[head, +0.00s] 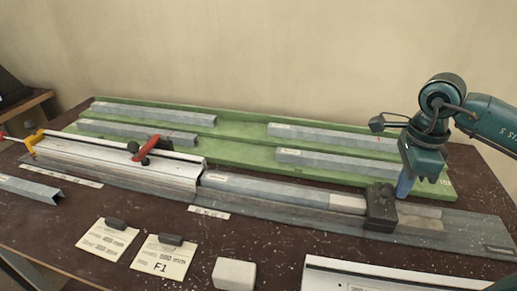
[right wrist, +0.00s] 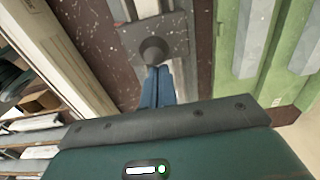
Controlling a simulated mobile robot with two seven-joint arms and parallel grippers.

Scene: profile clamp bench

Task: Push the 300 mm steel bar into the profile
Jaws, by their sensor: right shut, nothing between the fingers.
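A grey steel bar (head: 270,190) lies in the guide rail, its left end at the open right end of the pale profile (head: 110,165); I cannot tell whether it is inside. Its length is not readable. A dark pusher block (head: 381,207) sits on the rail at the bar's right end. My right gripper (head: 404,186) is shut and empty, blue fingers pointing down just right of the block. In the right wrist view the fingertips (right wrist: 158,72) are close to the round knob (right wrist: 153,50) on the block; contact is unclear. My left gripper is not in view.
A green rack (head: 245,150) with several grey bars lies behind the rail. A red clamp lever (head: 146,150) stands over the profile. Two cards (head: 105,240), a white block (head: 234,273) and another pale profile (head: 390,278) lie in front. Bare table shows between them.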

